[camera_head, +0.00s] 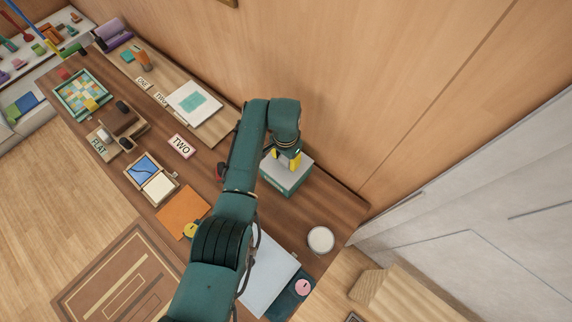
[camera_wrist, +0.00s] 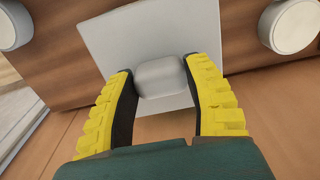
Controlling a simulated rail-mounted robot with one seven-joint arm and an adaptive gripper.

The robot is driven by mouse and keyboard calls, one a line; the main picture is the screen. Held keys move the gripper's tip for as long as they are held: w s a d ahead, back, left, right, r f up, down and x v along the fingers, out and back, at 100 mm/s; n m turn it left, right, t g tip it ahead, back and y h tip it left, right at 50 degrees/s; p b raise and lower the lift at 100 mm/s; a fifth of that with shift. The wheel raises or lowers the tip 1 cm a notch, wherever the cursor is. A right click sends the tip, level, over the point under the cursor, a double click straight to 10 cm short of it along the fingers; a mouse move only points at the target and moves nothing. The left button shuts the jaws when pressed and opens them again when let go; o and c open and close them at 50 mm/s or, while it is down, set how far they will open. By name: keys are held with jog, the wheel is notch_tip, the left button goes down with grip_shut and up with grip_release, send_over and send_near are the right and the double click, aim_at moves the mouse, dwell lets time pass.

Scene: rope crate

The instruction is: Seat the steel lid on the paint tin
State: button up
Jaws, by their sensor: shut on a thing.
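The steel lid (camera_head: 284,174) is a flat, light grey square plate with a rounded grey knob. In the wrist view the lid (camera_wrist: 125,38) fills the upper middle, with its knob between the two yellow fingers. My gripper (camera_head: 288,160) is shut on this knob. The paint tin (camera_head: 277,187) is a teal box directly below the lid in the head view. I cannot tell whether the lid rests fully on the rim or is slightly above it. The tin is hidden behind the lid in the wrist view.
A white round pot (camera_head: 321,239) stands right of the tin, near the table end. A "TWO" sign (camera_head: 181,146), an orange sheet (camera_head: 183,211) and a white-and-blue box (camera_head: 152,178) lie to the left. The wall (camera_head: 370,110) is close behind. My arm hides part of the table.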

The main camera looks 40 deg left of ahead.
jog(key=shift+f+b, duration=0.35)
jog(key=shift+f, duration=0.1)
dwell(0.4)
jog(key=o, duration=1.3)
jog(key=shift+r, duration=0.1)
notch_tip(320, 180, up, 12)
jog(key=shift+f, duration=0.1)
